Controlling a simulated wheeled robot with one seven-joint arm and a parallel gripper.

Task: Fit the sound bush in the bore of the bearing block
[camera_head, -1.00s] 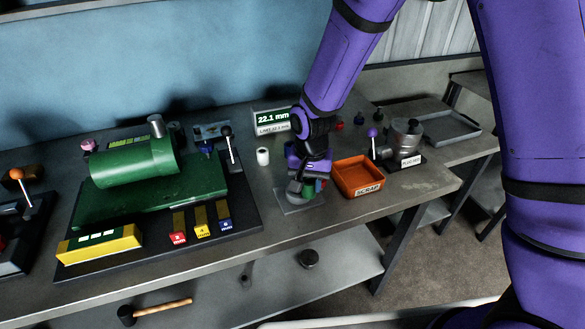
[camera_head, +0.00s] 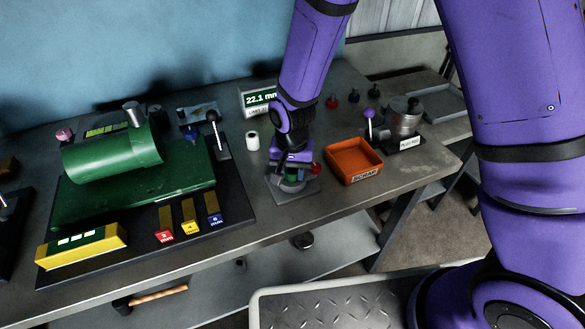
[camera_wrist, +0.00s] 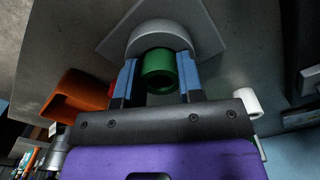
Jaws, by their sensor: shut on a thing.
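My gripper (camera_wrist: 157,84) is shut on a green ring-shaped bush (camera_wrist: 158,66), held between two blue fingers. The grey, round-topped bearing block (camera_wrist: 166,32) stands directly beyond the bush on a pale plate (camera_wrist: 205,70). The block's bore is hidden behind the bush, and I cannot tell whether the bush has entered it. In the head view, my gripper (camera_head: 291,172) is low over the same plate (camera_head: 298,196), with a bit of the green bush showing. A small red part (camera_head: 316,168) is just right of the gripper.
An orange scrap tray (camera_head: 370,167) stands right of the plate. A white cylinder (camera_head: 252,140) is behind on the left, near a display (camera_head: 258,100) reading 22.1 mm. A green machine (camera_head: 110,160) fills the left bench. A pale metal device (camera_head: 402,122) stands beyond the tray.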

